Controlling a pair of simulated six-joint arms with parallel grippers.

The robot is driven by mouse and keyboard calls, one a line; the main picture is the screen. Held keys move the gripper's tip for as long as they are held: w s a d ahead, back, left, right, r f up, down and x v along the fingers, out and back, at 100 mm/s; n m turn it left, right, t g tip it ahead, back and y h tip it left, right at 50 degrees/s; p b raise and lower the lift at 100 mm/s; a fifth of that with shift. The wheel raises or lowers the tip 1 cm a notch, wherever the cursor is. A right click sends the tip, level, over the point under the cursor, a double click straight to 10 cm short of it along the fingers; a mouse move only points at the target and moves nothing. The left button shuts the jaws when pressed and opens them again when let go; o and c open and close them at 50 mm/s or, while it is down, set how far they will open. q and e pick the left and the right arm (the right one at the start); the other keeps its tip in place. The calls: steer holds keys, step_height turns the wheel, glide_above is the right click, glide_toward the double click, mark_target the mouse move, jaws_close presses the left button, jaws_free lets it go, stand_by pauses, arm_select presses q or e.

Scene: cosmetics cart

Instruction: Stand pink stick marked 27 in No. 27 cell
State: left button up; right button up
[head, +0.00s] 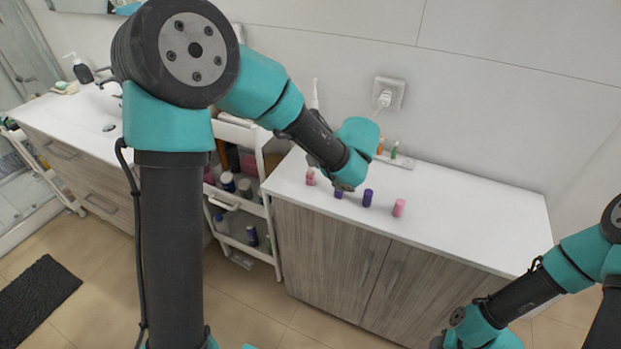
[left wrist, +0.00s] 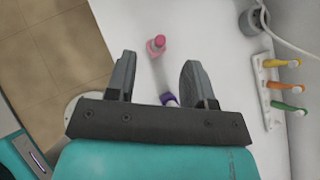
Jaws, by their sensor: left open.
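A pink stick (head: 310,177) stands at the left of the white counter, and a second pink stick (head: 399,208) stands to the right of two purple ones. No number is readable on either. In the left wrist view one pink stick (left wrist: 157,46) stands just beyond and between the fingers. My left gripper (left wrist: 158,78) is open and empty above the counter; its fingertips are hard to see in the head view. A white holder (left wrist: 268,97) carries yellow, orange and green items; its cell numbers are unreadable. My right gripper is out of view.
Purple sticks (head: 338,192) and (head: 367,198) stand between the pink ones; one purple stick (left wrist: 169,99) is near the gripper base in the wrist view. A white cart (head: 262,215) with bottles stands left of the counter. The counter's right side (head: 490,220) is clear.

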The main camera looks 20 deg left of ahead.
mark_target(311, 178)
arm_select(q)
steer(key=shift+x, duration=1.8)
steer(key=x, duration=0.5)
steer(key=shift+d+f, duration=0.1)
jaws_close()
